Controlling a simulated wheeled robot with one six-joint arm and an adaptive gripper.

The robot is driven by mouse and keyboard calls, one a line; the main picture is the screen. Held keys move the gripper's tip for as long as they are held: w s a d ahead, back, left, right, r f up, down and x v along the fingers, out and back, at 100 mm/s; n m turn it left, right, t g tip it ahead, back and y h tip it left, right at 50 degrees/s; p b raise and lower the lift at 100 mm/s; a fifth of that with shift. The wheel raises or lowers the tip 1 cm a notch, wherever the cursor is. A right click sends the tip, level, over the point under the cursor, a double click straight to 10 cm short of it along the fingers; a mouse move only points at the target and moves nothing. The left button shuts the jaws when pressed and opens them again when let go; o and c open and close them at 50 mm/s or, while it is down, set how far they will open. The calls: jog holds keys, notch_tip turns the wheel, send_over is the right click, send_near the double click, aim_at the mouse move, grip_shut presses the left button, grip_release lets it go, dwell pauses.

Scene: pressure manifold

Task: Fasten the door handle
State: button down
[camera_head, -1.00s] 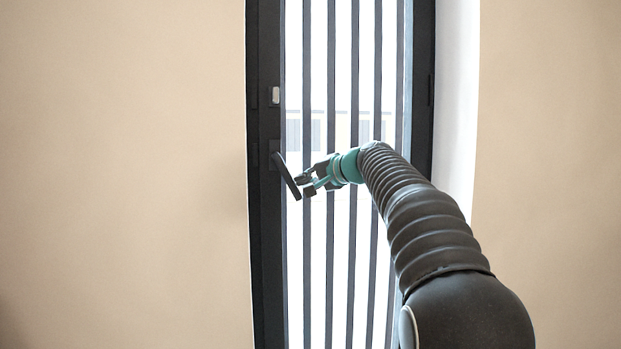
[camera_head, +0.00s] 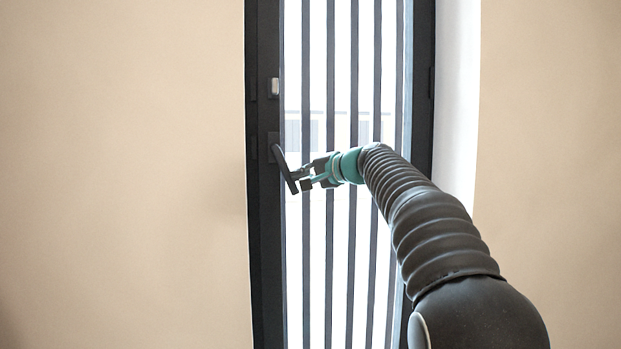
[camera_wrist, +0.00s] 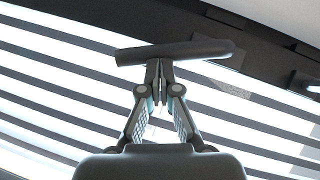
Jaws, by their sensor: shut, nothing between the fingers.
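The dark door handle (camera_head: 283,165) is a bar on the left stile of the barred glass door (camera_head: 342,255). It slants down and to the right from its upper end at the stile. My gripper (camera_head: 295,181) is at the lower part of the handle, on its right side. In the wrist view, the handle (camera_wrist: 190,51) runs across just beyond my gripper (camera_wrist: 159,68). The fingertips are together, with nothing between them, and meet the handle's near edge in the picture. I cannot tell whether they touch it. The handle's mount is unclear in the wrist view.
A small light lock fitting (camera_head: 273,86) sits on the stile above the handle. The dark door frame (camera_head: 425,60) stands at the right, with plain beige walls (camera_head: 120,170) on both sides. The space left of the door looks free.

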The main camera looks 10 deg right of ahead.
aim_at(291, 182)
jog(key=b, duration=0.1)
jog(key=a+f+m+y+b, duration=0.1)
jog(key=b, duration=0.1)
jog(key=shift+a+f+t, duration=0.15)
jog(key=shift+f+t, duration=0.15)
jog(key=shift+t, duration=0.1)
jog(key=shift+a+m+b, duration=0.2)
jog(key=shift+m+b, duration=0.15)
jog(key=shift+m, duration=0.05)
jog(key=shift+a, duration=0.35)
jog(key=shift+a+b, duration=0.1)
jog(key=shift+b, duration=0.2)
jog(key=shift+f, duration=0.1)
